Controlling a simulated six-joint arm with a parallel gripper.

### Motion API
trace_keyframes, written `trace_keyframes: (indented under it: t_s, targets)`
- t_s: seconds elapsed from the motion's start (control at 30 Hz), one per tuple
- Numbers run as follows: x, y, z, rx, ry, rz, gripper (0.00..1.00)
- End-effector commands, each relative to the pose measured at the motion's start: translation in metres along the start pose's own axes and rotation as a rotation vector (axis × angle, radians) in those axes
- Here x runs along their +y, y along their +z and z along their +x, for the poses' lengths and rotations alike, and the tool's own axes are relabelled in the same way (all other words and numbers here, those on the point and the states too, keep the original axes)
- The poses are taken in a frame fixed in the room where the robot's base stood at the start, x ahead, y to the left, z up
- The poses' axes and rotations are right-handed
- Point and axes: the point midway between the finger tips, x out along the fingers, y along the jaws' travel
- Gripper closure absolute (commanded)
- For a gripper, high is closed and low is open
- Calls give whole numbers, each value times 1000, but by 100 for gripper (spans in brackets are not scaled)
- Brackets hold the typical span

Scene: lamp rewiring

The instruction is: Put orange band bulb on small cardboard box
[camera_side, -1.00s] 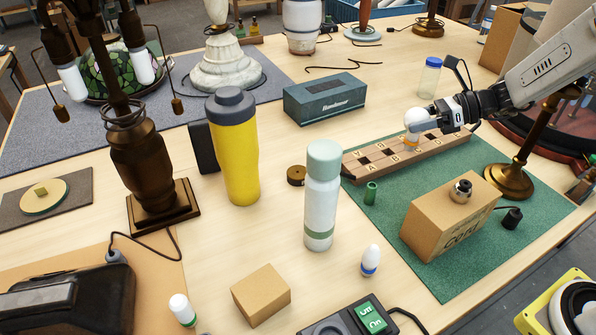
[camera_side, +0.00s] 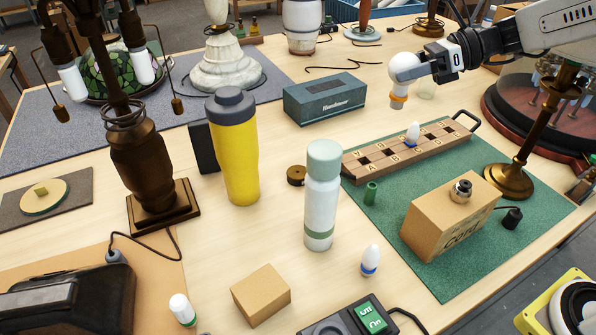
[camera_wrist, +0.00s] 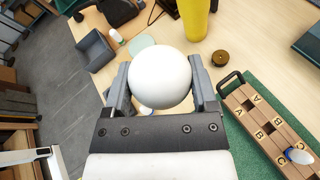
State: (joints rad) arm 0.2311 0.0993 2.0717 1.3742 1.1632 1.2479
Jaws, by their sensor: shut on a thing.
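The orange band bulb (camera_side: 404,68) is a round white globe with an orange band at its lower end. My gripper (camera_side: 424,66) is shut on it and holds it upright in the air, above and behind the lettered rack (camera_side: 370,168). In the wrist view the white globe (camera_wrist: 160,78) sits between the two fingers of my gripper (camera_wrist: 160,92), and its band is hidden. The small cardboard box (camera_side: 261,294) stands at the front of the table, far to the lower left of my gripper. Its plain top is bare.
A larger box marked "Cord" (camera_side: 450,218) stands on the green mat (camera_side: 440,285). A white bottle (camera_side: 322,195) and a yellow tumbler (camera_side: 235,150) stand between my gripper and the left side. A blue-banded bulb (camera_side: 370,260) stands near the small box. Another small bulb (camera_side: 413,132) is in the rack.

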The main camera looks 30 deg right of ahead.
Motion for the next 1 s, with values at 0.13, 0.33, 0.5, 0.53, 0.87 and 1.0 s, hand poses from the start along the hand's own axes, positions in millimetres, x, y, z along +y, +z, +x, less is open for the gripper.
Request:
trace_keyframes:
  t_s: [0.13, 0.33, 0.5, 0.53, 0.87, 1.0]
  targets:
    - [35, 7, 29, 6, 43, -22, 82]
    - [83, 12, 59, 14, 95, -44, 82]
    - [125, 12, 79, 21, 139, -62, 82]
    - [133, 12, 82, 23, 147, -64, 82]
    - [212, 2, 104, 43, 229, -91, 82]
    - [236, -4, 107, 50, 253, -97, 82]
